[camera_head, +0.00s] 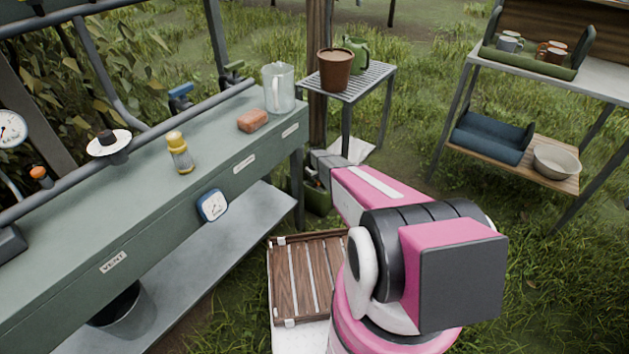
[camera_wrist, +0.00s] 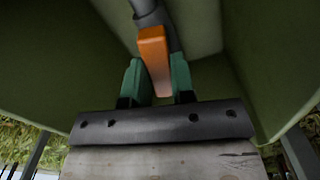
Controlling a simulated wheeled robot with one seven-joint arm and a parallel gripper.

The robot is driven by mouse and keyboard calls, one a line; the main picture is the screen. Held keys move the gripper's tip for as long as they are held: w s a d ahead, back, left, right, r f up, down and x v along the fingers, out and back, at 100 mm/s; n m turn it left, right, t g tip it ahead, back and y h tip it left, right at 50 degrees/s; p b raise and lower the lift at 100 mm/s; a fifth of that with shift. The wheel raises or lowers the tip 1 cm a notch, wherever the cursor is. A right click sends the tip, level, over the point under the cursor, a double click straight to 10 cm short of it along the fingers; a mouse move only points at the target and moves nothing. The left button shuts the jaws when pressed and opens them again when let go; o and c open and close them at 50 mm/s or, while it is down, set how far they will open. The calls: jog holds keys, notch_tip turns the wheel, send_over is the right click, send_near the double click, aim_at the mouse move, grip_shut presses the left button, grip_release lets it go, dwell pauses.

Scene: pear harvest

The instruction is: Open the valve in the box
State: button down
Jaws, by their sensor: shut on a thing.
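In the wrist view, the orange valve handle (camera_wrist: 153,50) sits on a grey pipe (camera_wrist: 145,8) inside a green box (camera_wrist: 60,65). My gripper (camera_wrist: 158,78) has its two green fingers on either side of the handle's lower end and is shut on it. The handle points down toward my gripper in that view. The handle and my fingertips cannot be made out clearly there.
The green workbench (camera_head: 235,160) runs along the left, with a yellow-capped bottle (camera_head: 180,155), a sponge (camera_head: 252,121) and a clear jug (camera_head: 278,92). A wooden crate (camera_head: 290,300) lies beneath my arm. A small rack table (camera_head: 375,78) and a shelf (camera_head: 600,85) stand behind.

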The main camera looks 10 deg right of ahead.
jog(key=shift+n, duration=1.3)
jog(key=c, duration=1)
grip_release()
jog(key=shift+o, duration=0.2)
notch_tip(320, 180, up, 11)
